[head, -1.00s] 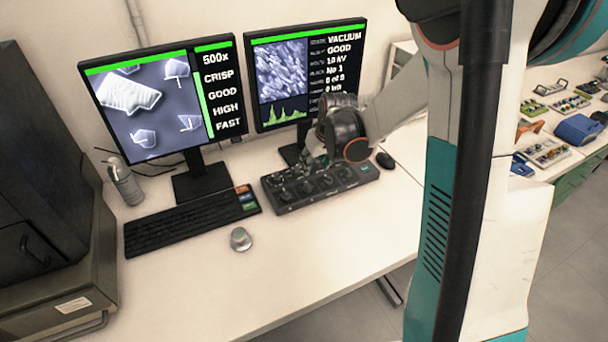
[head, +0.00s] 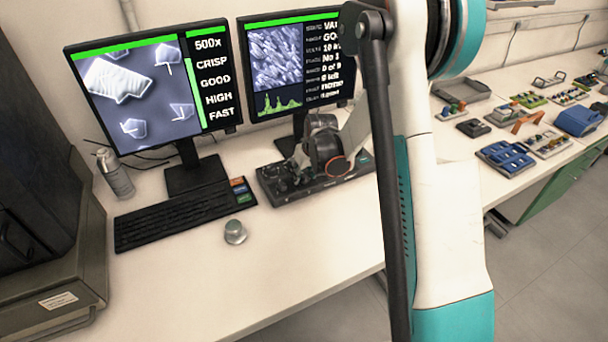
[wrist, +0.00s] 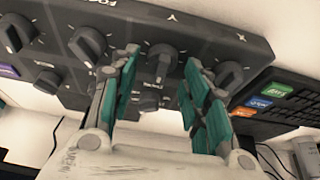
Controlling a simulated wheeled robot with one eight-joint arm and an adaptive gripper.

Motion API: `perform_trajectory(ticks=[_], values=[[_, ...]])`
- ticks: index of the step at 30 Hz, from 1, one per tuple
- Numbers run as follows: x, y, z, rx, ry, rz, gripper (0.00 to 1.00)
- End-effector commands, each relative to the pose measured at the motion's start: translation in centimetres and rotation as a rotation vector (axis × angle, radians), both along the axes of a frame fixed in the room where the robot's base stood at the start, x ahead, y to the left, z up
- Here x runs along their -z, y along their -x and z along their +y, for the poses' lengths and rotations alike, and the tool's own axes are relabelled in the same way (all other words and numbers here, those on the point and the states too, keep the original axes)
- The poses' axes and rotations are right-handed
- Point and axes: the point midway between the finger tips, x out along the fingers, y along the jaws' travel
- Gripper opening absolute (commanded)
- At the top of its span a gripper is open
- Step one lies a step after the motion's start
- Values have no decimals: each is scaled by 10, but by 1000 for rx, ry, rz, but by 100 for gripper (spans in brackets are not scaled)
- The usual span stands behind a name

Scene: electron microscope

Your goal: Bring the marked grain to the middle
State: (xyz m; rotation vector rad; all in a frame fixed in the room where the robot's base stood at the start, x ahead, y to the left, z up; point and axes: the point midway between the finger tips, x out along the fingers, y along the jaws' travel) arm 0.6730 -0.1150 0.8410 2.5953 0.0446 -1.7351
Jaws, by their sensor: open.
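The left monitor (head: 150,90) shows a grey image of several pale grains. A large bright grain (head: 118,80) sits left of and above its middle; smaller ones lie near its edges. Thin bright strokes show on some smaller grains; I cannot tell which is the marked one. The black control panel (head: 265,186) with several knobs stands before the monitors; in the wrist view it also shows (wrist: 205,45). My gripper (wrist: 162,68) is open, its fingers on either side of a knob (wrist: 160,56) near the Y label. Contact is unclear. My arm hides part of the panel.
A keyboard (head: 170,216) lies left of the panel. A small round knob-like object (head: 235,233) stands in front of it, and a bottle (head: 115,175) at the left. A right monitor (head: 285,65) shows a textured image and text. The front of the desk is mostly clear.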

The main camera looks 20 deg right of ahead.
Motion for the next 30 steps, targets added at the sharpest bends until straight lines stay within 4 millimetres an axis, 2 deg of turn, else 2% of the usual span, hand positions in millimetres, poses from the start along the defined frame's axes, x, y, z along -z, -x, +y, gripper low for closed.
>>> perform_trajectory(ticks=[8,13,14,23,30], values=[[1,0,0,0,0,0,43],[1,0,0,0,0,0,7],[1,0,0,0,0,0,3],[1,0,0,19,0,0,3],[2,0,1,125,-1,1,3]])
